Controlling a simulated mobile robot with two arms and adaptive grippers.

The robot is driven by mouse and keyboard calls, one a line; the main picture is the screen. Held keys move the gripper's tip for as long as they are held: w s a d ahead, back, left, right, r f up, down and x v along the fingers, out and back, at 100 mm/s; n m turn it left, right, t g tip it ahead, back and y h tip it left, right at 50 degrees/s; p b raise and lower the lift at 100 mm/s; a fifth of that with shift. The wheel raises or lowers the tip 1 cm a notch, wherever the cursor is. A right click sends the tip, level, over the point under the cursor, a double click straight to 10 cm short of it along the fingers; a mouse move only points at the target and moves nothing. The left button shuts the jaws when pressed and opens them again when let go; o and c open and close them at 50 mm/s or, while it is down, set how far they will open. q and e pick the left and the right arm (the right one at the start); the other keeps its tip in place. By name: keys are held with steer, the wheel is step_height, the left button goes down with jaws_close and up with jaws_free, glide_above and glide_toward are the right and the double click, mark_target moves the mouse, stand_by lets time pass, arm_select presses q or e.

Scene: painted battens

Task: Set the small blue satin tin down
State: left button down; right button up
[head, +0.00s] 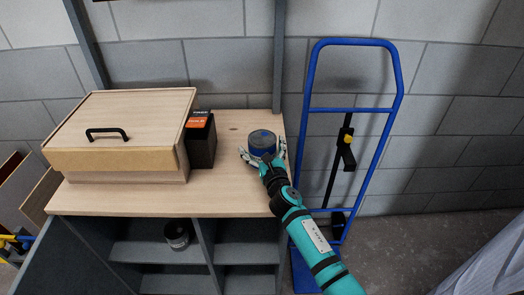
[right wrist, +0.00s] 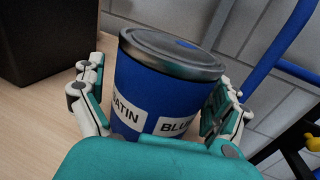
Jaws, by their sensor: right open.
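The small blue satin tin (head: 262,143) stands upright near the right end of the wooden bench top (head: 232,196). In the right wrist view the tin (right wrist: 165,90) shows a grey metal lid and a label reading "SATIN" and "BLUE". My right gripper (head: 263,157) is open, with one finger on each side of the tin; in the right wrist view its fingers (right wrist: 160,105) are spread around it. Whether the fingers touch the tin is hard to tell. The tin's base is hidden behind my gripper. My left gripper is not in view.
A black box with an orange label (head: 201,140) stands left of the tin. A wooden box with a black handle (head: 118,135) fills the bench's left side. A dark tin (head: 176,235) sits on the shelf below. A blue hand truck (head: 312,80) stands to the right.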

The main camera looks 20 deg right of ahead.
steer(key=shift+s, duration=0.1)
steer(key=shift+c, duration=0.8)
steer(key=c, duration=1.4)
steer(key=shift+r, duration=0.15)
steer(key=shift+r, duration=0.1)
steer(key=shift+c, duration=0.2)
